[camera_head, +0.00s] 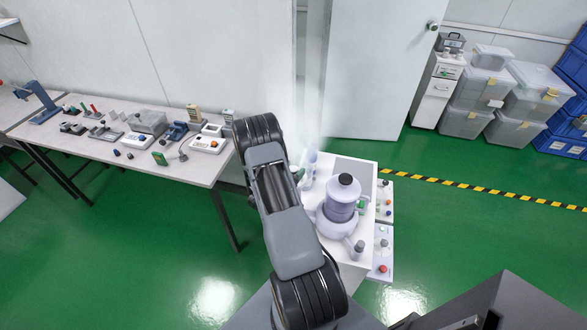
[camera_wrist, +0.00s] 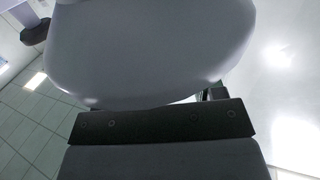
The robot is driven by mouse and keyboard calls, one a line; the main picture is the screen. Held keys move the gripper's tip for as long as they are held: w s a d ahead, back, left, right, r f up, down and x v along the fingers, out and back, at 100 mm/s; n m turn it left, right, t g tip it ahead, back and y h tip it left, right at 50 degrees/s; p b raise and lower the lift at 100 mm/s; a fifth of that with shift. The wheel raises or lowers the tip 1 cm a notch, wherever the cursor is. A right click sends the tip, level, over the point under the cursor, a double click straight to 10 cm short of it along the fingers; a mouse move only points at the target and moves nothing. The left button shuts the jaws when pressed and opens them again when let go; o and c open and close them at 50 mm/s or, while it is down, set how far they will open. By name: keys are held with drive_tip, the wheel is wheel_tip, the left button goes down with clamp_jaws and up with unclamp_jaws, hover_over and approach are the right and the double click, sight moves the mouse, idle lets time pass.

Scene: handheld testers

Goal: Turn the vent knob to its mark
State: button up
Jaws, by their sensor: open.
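A pale lavender rounded device (camera_head: 338,208) with a dark round cap (camera_head: 345,180) stands on a white stand to the right of my arm. I cannot tell which part is the vent knob, and no mark is readable. In the wrist view a large pale rounded surface (camera_wrist: 150,50) fills the upper middle, very close to the camera. A dark bar of my gripper (camera_wrist: 160,122) lies across the view just below it; whether they touch is unclear. My gripper is open. Its fingertips do not show clearly, and in the head view my arm hides it.
The white stand (camera_head: 322,182) carries small coloured knobs on its right side, including a red one (camera_head: 383,268). A table (camera_head: 200,170) with several small devices stands at left. Grey bins (camera_head: 465,122) and blue crates stand at back right. Green floor is clear at right.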

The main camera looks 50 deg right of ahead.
drive_tip(key=shift+c, duration=0.4)
drive_tip(key=c, duration=0.8)
